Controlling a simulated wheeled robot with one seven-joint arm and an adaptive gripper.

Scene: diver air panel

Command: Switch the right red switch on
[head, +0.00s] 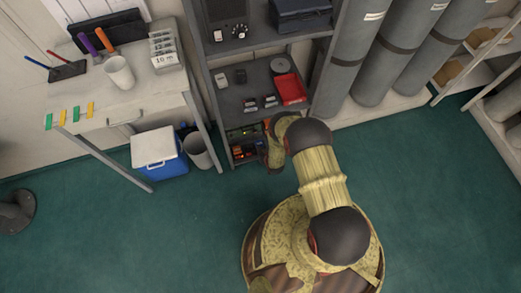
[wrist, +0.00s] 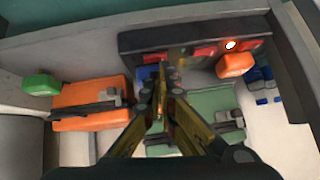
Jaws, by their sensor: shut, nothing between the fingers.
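In the wrist view a dark panel bar (wrist: 135,42) runs across the top. It bears small red parts, one near the middle (wrist: 205,50), and a bright white spot (wrist: 231,45) to the right of it. I cannot tell which red part is the right red switch or how it is set. My gripper (wrist: 160,85) is shut and empty, its fingertips just below the bar's middle and hiding part of it. I cannot tell whether they touch it. In the head view my gripper (head: 269,157) is at the lowest shelf bay.
An orange case (wrist: 90,95) lies left of the fingers and a green case (wrist: 210,105) right. An orange block (wrist: 234,65) sits under the bar's right part. In the head view a blue cooler (head: 158,160) and a bin (head: 198,150) stand left; green floor is open in front.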

